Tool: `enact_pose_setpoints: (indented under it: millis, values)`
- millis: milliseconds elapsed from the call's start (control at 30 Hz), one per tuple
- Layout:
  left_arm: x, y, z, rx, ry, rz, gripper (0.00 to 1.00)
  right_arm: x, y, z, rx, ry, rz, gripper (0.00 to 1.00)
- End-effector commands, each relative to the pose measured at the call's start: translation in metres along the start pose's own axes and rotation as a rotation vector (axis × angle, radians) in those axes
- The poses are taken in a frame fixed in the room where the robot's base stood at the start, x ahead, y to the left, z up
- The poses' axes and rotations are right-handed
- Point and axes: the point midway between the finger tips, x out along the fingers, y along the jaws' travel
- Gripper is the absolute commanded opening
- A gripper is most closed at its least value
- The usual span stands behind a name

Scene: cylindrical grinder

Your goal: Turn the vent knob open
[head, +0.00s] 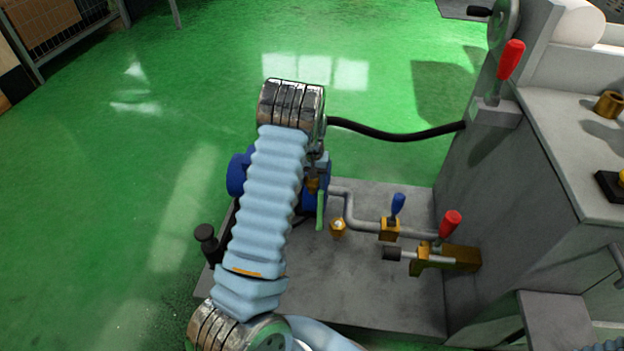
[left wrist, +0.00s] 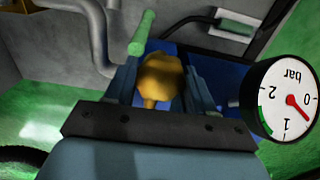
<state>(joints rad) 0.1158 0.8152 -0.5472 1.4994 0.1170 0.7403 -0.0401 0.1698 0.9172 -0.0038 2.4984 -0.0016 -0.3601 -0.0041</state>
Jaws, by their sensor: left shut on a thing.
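The brass-yellow vent knob (left wrist: 163,80) sits between the two fingers of my left gripper (left wrist: 162,75) in the left wrist view. The fingers are shut on its sides. In the head view, the brass knob (head: 312,184) shows small and partly covered just right of my left forearm, with my left gripper (head: 316,170) at it. Most of that gripper is hidden behind the arm. A green lever (left wrist: 142,34) stands close to the knob in the left wrist view. My right gripper is not in view.
A pressure gauge (left wrist: 285,101) in bar faces the wrist camera, its red needle between 0 and 1. Pipework with a blue-handled valve (head: 397,205) and a red-handled valve (head: 449,224) runs right to the grey machine (head: 500,190). A black hose (head: 395,136) crosses above. Green floor lies left.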

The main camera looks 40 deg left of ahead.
Motion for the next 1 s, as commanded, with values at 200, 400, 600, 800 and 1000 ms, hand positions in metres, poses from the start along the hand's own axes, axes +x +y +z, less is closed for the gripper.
enact_pose_setpoints:
  millis: [200, 400, 600, 800, 1000]
  values:
    - [0.0, 0.0, 0.0, -0.002, 0.001, 0.001, 0.6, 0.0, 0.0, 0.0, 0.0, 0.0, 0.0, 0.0]
    - [0.0, 0.0, 0.0, -0.001, 0.001, 0.001, 0.8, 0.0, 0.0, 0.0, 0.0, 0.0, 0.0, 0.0]
    - [-0.001, 0.0, 0.0, -0.001, 0.001, 0.001, 0.8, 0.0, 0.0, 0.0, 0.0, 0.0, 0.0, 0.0]
    - [-0.024, 0.0, -0.001, -0.001, 0.003, 0.001, 0.8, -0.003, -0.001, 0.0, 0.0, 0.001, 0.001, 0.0]
    - [-0.074, 0.001, -0.001, 0.0, 0.006, 0.002, 0.8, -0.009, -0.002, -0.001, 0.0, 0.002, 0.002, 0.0]
